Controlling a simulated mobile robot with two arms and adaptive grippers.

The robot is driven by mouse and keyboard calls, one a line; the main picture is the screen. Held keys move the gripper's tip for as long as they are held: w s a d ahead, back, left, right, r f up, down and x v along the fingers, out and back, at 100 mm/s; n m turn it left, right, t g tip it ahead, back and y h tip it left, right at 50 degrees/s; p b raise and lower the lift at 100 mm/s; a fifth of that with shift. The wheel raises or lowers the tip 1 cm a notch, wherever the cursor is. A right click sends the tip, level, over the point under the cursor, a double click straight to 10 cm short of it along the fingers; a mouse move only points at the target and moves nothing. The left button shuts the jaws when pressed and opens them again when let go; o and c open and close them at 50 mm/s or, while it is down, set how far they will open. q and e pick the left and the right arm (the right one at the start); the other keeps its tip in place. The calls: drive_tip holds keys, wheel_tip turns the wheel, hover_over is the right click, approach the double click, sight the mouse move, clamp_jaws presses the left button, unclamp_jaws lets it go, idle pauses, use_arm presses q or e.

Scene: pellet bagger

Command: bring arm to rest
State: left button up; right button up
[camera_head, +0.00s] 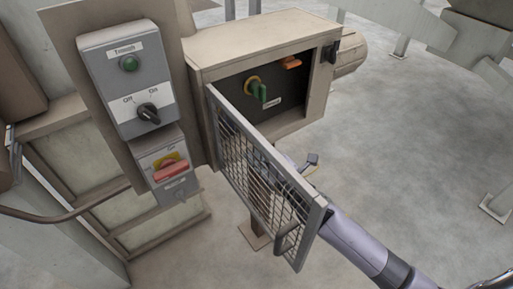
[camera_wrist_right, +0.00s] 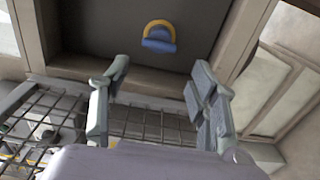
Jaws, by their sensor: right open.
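My right arm (camera_head: 365,240) comes in from the lower right and passes behind the open mesh door (camera_head: 263,165). The right gripper (camera_head: 290,163) is partly hidden by this door, below the front of the beige box (camera_head: 265,42). In the right wrist view its two fingers (camera_wrist_right: 160,88) stand wide apart with nothing between them. Beyond them is a rotary handle with a yellow ring (camera_wrist_right: 159,37) on a dark panel. My left gripper is not in view.
A grey switch box (camera_head: 125,65) with a green button and black knob hangs left of the door. Below it is a red and yellow switch (camera_head: 170,168). The mesh also shows close to the gripper in the wrist view (camera_wrist_right: 40,120). Open floor (camera_head: 410,150) lies to the right.

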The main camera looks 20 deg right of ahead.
drive_tip(key=shift+s+d, duration=0.1)
drive_tip(key=shift+s, duration=0.2)
drive_tip(key=d+f+m+g+h, duration=0.2)
drive_tip(key=d+f+m, duration=0.1)
drive_tip(key=f, duration=0.7)
drive_tip(key=d+f+m+g+h, duration=0.1)
drive_tip(key=d+f+m+h, duration=0.15)
drive_tip(key=f, duration=0.75)
drive_tip(key=s+d+f+m+g, duration=0.25)
drive_tip(key=s+f, duration=0.25)
drive_tip(key=f, duration=0.3)
drive_tip(key=s+d+f+m+g, duration=0.2)
drive_tip(key=s+f+m, duration=0.15)
drive_tip(key=f, duration=0.55)
drive_tip(key=s+d+f+m+g+h, duration=0.1)
drive_tip(key=s+f+m+g+h, duration=0.2)
drive_tip(key=s+f, duration=1.1)
drive_tip(key=s+f+m+g, duration=0.2)
drive_tip(key=s+f, duration=0.1)
drive_tip(key=s, duration=0.9)
drive_tip(key=s+a+f+m+g+y, duration=0.1)
drive_tip(key=s+f+m+g, duration=0.2)
drive_tip(key=s, duration=0.9)
drive_tip(key=shift+s+f, duration=0.2)
drive_tip(key=shift+f, duration=0.5)
drive_tip(key=shift+a+g, duration=0.1)
drive_tip(key=shift+g, duration=0.15)
